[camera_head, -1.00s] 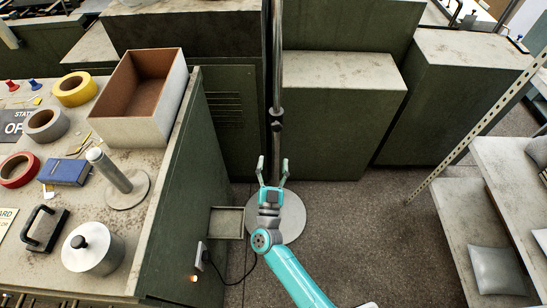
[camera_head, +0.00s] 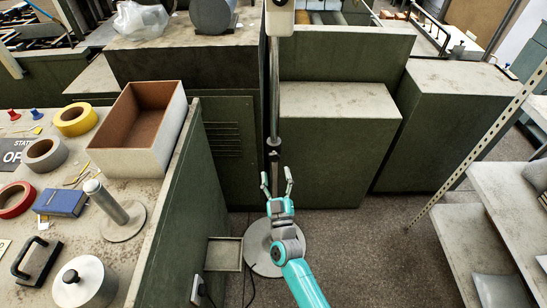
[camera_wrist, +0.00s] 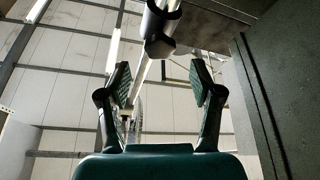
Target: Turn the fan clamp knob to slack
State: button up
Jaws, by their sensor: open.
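The fan's pole (camera_head: 275,100) stands upright in the middle of the head view, on a round grey base (camera_head: 258,255). A dark clamp collar (camera_head: 274,142) sits partway up it, with a small dark part, perhaps the knob, just below. My gripper (camera_head: 276,174) is open and empty, its fingers pointing up, just below the clamp in the picture. In the wrist view, the dark collar (camera_wrist: 160,22) shows at the top, beyond my open fingertips (camera_wrist: 160,76). The knob's outline is not clear there. Nothing is between the fingers in contact with them.
Green cabinets (camera_head: 335,160) stand behind the pole. A slotted upright (camera_head: 470,160) and shelves (camera_head: 500,240) stand at right. A small tray (camera_head: 225,254) lies beside the base.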

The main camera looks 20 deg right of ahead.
aim_at(274, 159)
jog(key=x, duration=0.6)
jog(key=shift+w+r, duration=0.1)
jog(key=shift+w, duration=0.1)
jog(key=c, duration=1.2)
